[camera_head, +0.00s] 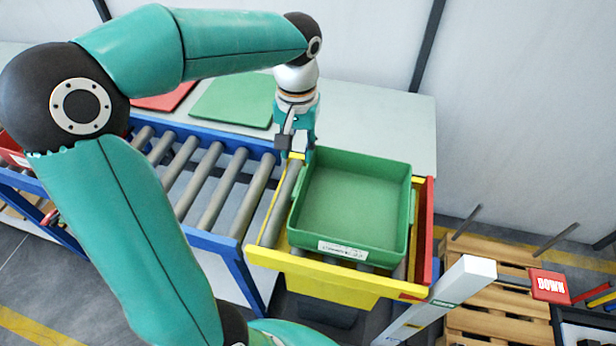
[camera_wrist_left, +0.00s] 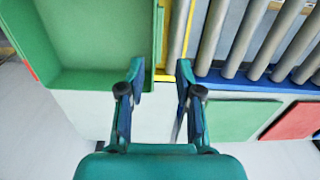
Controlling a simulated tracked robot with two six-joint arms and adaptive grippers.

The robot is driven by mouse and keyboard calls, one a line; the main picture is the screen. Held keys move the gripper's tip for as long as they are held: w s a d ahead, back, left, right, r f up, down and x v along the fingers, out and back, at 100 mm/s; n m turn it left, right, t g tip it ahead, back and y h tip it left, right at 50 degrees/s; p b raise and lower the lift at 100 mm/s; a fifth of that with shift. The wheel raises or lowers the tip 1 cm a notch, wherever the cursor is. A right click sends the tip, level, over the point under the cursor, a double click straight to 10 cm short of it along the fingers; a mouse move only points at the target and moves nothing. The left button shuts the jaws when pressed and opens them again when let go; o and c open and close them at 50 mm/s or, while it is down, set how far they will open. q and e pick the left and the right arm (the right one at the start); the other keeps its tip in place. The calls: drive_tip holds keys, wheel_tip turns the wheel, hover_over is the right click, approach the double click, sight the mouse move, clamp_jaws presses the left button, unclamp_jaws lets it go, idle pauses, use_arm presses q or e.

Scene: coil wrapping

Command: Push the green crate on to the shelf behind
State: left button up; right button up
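The green crate (camera_head: 357,195) is empty and sits upright on the yellow-framed roller section (camera_head: 310,277), with a white label on its front wall. The grey shelf (camera_head: 395,115) lies directly behind it. My left gripper (camera_head: 298,150) points down at the crate's back left corner. The wrist view shows the two fingers of my left gripper (camera_wrist_left: 160,76) apart with nothing between them. One finger is close to the corner of the green crate (camera_wrist_left: 105,82); I cannot tell whether it touches. My right gripper is not in view.
A blue-framed roller conveyor (camera_head: 228,190) runs to the left. A green mat (camera_head: 233,98) and a red mat (camera_head: 163,98) lie on the shelf's left part. A red plate (camera_head: 427,240) stands right of the crate. The shelf behind the crate is clear.

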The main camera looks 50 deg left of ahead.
sight(303, 201)
use_arm(q)
drive_tip(key=f, duration=1)
drive_tip(key=f+b, duration=0.1)
drive_tip(key=f, duration=0.4)
drive_tip(key=shift+w+d+f, duration=0.2)
drive_tip(key=shift+w+f, duration=0.1)
clamp_jaws()
